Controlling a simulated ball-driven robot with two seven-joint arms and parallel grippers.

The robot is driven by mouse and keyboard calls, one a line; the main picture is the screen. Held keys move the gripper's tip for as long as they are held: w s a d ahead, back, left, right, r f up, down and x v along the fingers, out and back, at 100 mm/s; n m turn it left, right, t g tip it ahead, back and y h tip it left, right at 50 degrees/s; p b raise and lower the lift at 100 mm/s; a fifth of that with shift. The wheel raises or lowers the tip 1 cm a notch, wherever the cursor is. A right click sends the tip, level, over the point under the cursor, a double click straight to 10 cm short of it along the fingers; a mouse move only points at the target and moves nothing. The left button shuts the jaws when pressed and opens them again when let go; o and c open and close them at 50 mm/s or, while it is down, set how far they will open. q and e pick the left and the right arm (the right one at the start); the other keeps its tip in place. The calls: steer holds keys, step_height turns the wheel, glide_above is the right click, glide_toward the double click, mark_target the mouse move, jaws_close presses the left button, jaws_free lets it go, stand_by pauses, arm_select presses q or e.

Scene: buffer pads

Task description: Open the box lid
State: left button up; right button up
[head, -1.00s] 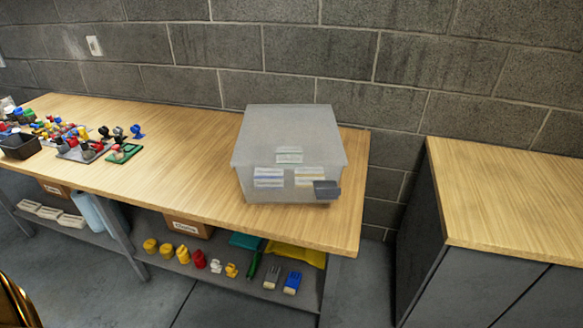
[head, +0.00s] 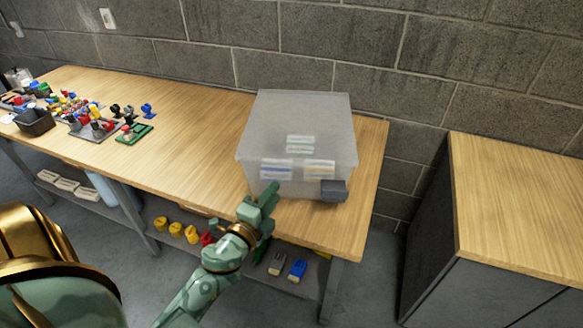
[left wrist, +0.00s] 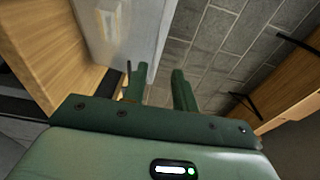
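The box (head: 298,150) is translucent, with a frosted lid (head: 298,114) lying shut on top. It stands on the wooden bench near its right end. Labels show on its front, and a dark grey block (head: 334,190) sits at its front right corner. My left gripper (head: 268,192) is in front of the box, below lid height, and looks apart from it. In the left wrist view its two green fingers (left wrist: 155,88) are spread with nothing between them, and the box (left wrist: 125,35) lies beyond. My right gripper is not seen.
The wooden bench (head: 190,130) carries small coloured parts and a dark bin (head: 35,121) at the left. A lower shelf holds yellow pieces (head: 184,231) and a blue block (head: 297,268). A separate wooden-topped cabinet (head: 520,190) stands right, across a gap. A block wall stands behind.

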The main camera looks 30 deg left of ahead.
mark_target(295, 166)
arm_select(q)
steer(key=w, duration=0.6)
steer(key=w+a, duration=0.1)
steer(key=w, duration=0.3)
steer(key=shift+w+a, duration=0.1)
jaws_close()
